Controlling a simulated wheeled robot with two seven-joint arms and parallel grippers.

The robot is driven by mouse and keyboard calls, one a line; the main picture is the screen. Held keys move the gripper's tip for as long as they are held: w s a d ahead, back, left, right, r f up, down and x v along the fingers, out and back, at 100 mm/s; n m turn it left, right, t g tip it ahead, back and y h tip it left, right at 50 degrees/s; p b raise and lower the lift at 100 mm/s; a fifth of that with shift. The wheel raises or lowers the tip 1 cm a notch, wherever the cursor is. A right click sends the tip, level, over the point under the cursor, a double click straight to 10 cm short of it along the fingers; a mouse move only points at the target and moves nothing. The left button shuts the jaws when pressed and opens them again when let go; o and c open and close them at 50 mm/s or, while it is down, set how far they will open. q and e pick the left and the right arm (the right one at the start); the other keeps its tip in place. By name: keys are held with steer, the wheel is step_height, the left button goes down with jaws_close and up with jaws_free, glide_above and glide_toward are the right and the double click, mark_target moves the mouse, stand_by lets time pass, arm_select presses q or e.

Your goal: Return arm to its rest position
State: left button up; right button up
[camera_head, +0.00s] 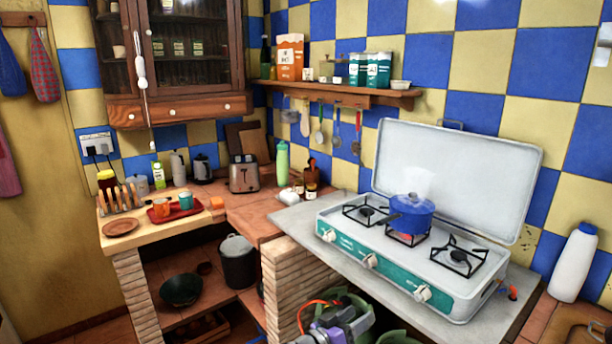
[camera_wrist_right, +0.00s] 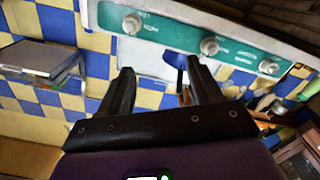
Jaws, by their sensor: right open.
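My right gripper (camera_head: 342,328) shows at the bottom edge of the head view, low in front of the counter that bears the stove. Part of it is cut off by the frame. In the right wrist view its two dark fingers (camera_wrist_right: 160,78) stand apart with nothing between them. The green front of the stove (camera_wrist_right: 185,38) with its knobs shows beyond the fingers. My left gripper is in neither view.
A white camping stove (camera_head: 395,268) with its lid raised stands on the grey counter. A blue pot (camera_head: 411,214) sits on its middle burner, which glows red. A white bottle (camera_head: 573,262) stands at right. A toaster (camera_head: 244,174) and red tray (camera_head: 172,211) stand left.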

steer(key=s+d+f+n+g+y+p, duration=0.1)
steer(key=s+d+f+g+y, duration=0.2)
steer(key=f, duration=0.4)
steer(key=s+d+f+n+g+y+p, duration=0.1)
steer(key=s+f+n+g, duration=0.2)
steer(key=f, duration=0.5)
steer(key=s+d+f+g+y+p, duration=0.1)
steer(key=s+d+f+g+y, duration=0.15)
steer(key=s+f, duration=0.35)
steer(key=s+a+f+g+y+p, duration=0.1)
steer(key=s+a+f+g+y, duration=0.3)
steer(key=s+f, duration=0.45)
arm_select(q)
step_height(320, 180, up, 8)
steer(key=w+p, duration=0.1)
steer(key=p, duration=0.2)
steer(key=shift+p, duration=0.4)
arm_select(e)
steer(key=s+a+r+m+t+y, duration=0.1)
steer(key=s+a+y, duration=0.4)
steer(key=s, duration=0.6)
steer(key=shift+s+r+t+y, duration=0.3)
steer(key=shift+t+y, duration=0.25)
steer(key=shift+y, duration=0.8)
steer(key=shift+c, duration=0.2)
